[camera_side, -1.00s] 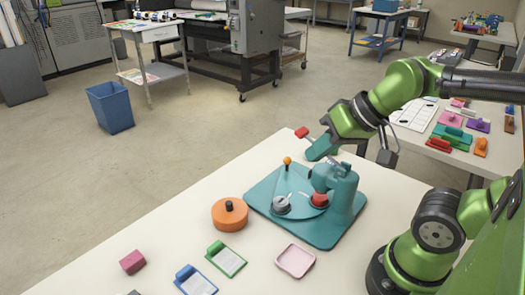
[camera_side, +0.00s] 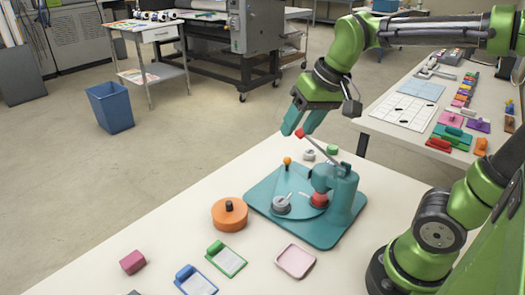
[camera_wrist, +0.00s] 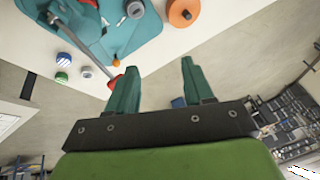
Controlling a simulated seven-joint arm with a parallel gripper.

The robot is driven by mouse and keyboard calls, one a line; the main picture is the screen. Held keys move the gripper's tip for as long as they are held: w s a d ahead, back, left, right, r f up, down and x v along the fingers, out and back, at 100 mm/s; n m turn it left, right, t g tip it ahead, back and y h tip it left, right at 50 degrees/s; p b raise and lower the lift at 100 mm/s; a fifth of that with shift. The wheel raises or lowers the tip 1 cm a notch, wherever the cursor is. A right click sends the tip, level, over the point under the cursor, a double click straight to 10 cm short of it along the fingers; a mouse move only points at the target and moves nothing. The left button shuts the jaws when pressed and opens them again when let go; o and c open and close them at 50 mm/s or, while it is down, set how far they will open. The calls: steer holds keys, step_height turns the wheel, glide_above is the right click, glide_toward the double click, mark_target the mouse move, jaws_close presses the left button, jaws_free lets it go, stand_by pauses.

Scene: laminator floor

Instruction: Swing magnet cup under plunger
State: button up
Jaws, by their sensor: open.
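The teal press stands on a teal base plate (camera_side: 330,232). Its swing plate bears a grey cup (camera_side: 281,204) at the left and a cup with a red piece (camera_side: 319,199) at the right, close to the press column (camera_side: 342,190). An orange ball knob (camera_side: 287,161) stands at the plate's back; the wrist view shows it too (camera_wrist: 116,62). The press lever ends in a red knob (camera_side: 300,133). My gripper (camera_side: 296,131) is open and empty above the press, close to the red knob. In the wrist view the knob (camera_wrist: 115,83) appears beside my left finger.
An orange disc (camera_side: 229,215) with a dark knob lies left of the press. A green clipboard (camera_side: 227,260), a blue clipboard (camera_side: 197,282), a pink tray (camera_side: 295,260) and a magenta block (camera_side: 132,262) lie in front. Small round parts (camera_side: 309,155) sit behind the press.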

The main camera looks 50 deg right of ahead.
steer(key=w+d+f+g+h, duration=0.1)
steer(key=w+d+g+h, duration=0.15)
steer(key=w+d, duration=0.45)
steer(key=m+g+h, duration=0.1)
steer(key=g+h, duration=0.2)
steer(key=g, duration=0.1)
glide_toward(286, 158)
steer(key=shift+y, duration=0.25)
steer(key=x, duration=0.9)
steer(key=shift+d, duration=0.25)
steer(key=shift+r, duration=0.1)
jaws_close()
